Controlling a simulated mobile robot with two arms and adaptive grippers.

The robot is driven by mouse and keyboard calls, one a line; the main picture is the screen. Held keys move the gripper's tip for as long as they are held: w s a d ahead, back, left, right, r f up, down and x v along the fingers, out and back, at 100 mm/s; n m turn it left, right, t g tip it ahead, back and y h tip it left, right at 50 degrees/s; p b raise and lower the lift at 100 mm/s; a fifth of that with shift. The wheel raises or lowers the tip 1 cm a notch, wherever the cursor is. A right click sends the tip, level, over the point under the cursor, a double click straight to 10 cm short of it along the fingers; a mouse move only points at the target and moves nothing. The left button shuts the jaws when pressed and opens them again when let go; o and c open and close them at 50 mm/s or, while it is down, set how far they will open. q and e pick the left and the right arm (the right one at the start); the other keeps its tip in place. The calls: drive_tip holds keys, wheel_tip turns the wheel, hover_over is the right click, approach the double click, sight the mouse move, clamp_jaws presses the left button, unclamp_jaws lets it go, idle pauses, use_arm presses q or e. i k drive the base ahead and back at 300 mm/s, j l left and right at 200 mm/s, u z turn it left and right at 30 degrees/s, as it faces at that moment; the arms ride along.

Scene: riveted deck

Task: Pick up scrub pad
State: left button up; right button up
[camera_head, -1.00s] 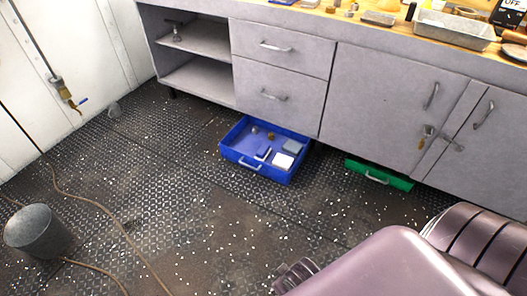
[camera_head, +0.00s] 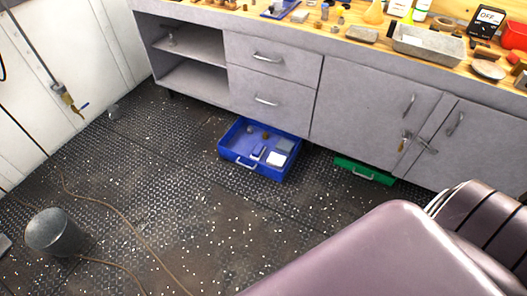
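I cannot tell for sure which item is the scrub pad. A blue open drawer or tray (camera_head: 237,158) sits at floor level in front of the grey cabinet. In it lie a white flat block (camera_head: 277,159), a grey flat block (camera_head: 285,146), a small blue block (camera_head: 258,152) and small brownish round items (camera_head: 265,135). They are too small to name surely. Neither gripper shows. A mauve part of my own body fills the lower right and hides the floor there.
A green drawer or tray (camera_head: 364,172) shows low under the cabinet doors (camera_head: 365,100). A workbench top (camera_head: 300,20) carries a metal pan (camera_head: 428,46) and several tools. A grey bucket (camera_head: 52,232) and a hose (camera_head: 128,226) are on the floor at left. The middle floor is clear.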

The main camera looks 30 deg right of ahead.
sight(259, 150)
drive_tip(key=i+z, duration=0.15)
drive_tip(key=z, duration=0.25)
drive_tip(key=i+j+z, duration=0.1)
drive_tip(key=z, duration=0.3)
drive_tip(key=i+j+z, duration=0.15)
drive_tip(key=z, duration=0.3)
drive_tip(key=i+j+z, duration=0.15)
drive_tip(key=z, duration=0.25)
